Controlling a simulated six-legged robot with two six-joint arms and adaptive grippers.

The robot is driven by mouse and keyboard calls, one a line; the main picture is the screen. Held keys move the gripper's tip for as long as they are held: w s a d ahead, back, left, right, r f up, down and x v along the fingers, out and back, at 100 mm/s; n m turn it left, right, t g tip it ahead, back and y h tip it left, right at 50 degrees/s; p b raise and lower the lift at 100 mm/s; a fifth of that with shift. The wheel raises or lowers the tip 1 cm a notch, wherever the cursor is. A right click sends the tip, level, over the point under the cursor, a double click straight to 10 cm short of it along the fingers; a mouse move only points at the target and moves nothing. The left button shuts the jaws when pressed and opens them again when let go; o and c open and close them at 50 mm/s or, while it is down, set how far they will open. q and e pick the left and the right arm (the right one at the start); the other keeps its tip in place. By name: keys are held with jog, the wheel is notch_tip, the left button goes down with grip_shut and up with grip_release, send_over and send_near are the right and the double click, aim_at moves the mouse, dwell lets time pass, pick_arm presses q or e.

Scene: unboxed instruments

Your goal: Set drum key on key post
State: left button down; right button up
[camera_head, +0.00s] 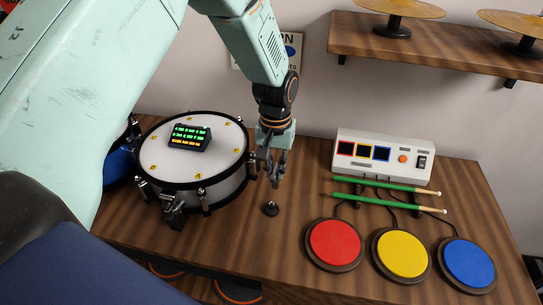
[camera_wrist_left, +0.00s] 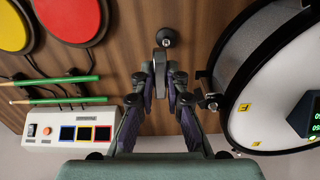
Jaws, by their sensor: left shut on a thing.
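My left gripper (camera_head: 274,182) is shut on the drum key, a small grey metal piece. The drum key (camera_wrist_left: 160,73) shows between the fingertips (camera_wrist_left: 161,78) in the left wrist view. The key post (camera_head: 271,209) is a small dark round base with a short stub on the wooden table, right of the drum. In the head view the fingertips are a little above the post. In the left wrist view the post (camera_wrist_left: 166,37) lies just beyond the key's end; whether they touch I cannot tell. My right gripper is not in view.
The white snare drum (camera_head: 184,170) stands close left of the gripper, with a small lit display (camera_head: 190,137) on its head. Green drumsticks (camera_head: 390,202), a white control box (camera_head: 382,157) and red (camera_head: 335,242), yellow and blue pads are at right. A cymbal shelf (camera_head: 440,42) hangs above.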

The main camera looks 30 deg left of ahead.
pick_arm(q)
jog(key=shift+w+a+n, duration=0.2)
jog(key=shift+n, duration=0.1)
jog(key=shift+d+f, duration=0.1)
jog(key=shift+f, duration=0.05)
notch_tip(320, 180, down, 4)
jog(key=b, duration=0.4)
jog(key=shift+f, duration=0.2)
jog(key=shift+a+f, duration=0.2)
jog(key=shift+a, duration=0.1)
jog(key=shift+w+a+f, duration=0.2)
jog(key=shift+a, duration=0.1)
jog(key=shift+s+d+r, duration=0.2)
jog(key=shift+d+r, duration=0.1)
jog(key=shift+d, duration=0.05)
jog(key=shift+w+a+f, duration=0.2)
jog(key=shift+a, duration=0.1)
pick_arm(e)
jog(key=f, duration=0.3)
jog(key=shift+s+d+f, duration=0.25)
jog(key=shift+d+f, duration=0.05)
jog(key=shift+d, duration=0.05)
pick_arm(q)
jog(key=shift+s+d+r, duration=0.1)
jog(key=shift+d+r, duration=0.05)
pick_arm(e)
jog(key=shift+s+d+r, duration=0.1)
